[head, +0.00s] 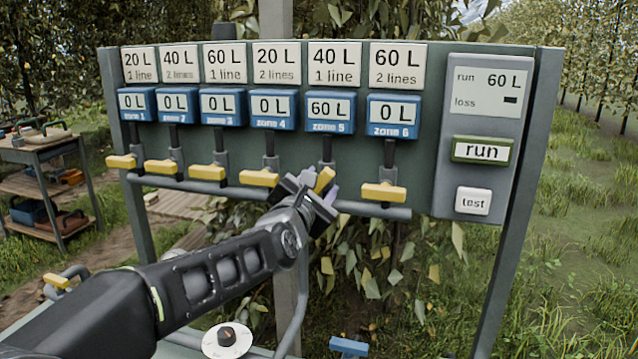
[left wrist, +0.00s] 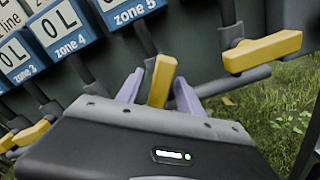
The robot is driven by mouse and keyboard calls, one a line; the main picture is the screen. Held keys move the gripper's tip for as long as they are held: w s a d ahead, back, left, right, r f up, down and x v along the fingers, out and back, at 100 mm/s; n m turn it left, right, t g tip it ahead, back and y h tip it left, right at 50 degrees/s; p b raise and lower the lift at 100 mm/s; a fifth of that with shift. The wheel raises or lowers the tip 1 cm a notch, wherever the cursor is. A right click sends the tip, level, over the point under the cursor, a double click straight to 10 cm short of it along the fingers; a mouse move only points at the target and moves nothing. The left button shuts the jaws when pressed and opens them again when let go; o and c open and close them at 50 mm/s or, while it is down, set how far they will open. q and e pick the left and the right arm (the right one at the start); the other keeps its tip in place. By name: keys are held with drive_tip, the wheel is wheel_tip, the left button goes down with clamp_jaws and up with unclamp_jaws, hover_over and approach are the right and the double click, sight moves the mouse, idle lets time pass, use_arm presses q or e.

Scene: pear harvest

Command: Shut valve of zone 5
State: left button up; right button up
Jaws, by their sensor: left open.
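The zone 5 valve has a yellow handle (head: 325,179) under the blue zone 5 meter (head: 329,109), which reads 60 L. The handle is turned at an angle, unlike the crosswise handles of the other zones. My left gripper (head: 321,186) is open at this handle. My right gripper is not in view.
Close neighbours are the yellow zone 4 handle (head: 259,178) and zone 6 handle (head: 384,192), both crosswise. A grey pipe (head: 365,210) runs below the valves. A panel with a run button (head: 482,150) is at right. A shelf cart (head: 45,165) stands far left.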

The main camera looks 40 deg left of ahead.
use_arm(q)
drive_tip(key=shift+c, duration=0.4)
clamp_jaws()
drive_tip(key=shift+f+m+b, duration=0.1)
drive_tip(key=shift+m+b, duration=0.2)
drive_tip(key=shift+m, duration=0.1)
drive_tip(key=shift+m+b, duration=0.3)
drive_tip(key=shift+m, duration=0.3)
drive_tip(key=shift+m+b, duration=0.4)
drive_tip(key=shift+m, duration=0.7)
drive_tip(key=m, duration=0.3)
drive_tip(key=shift+m, duration=1.9)
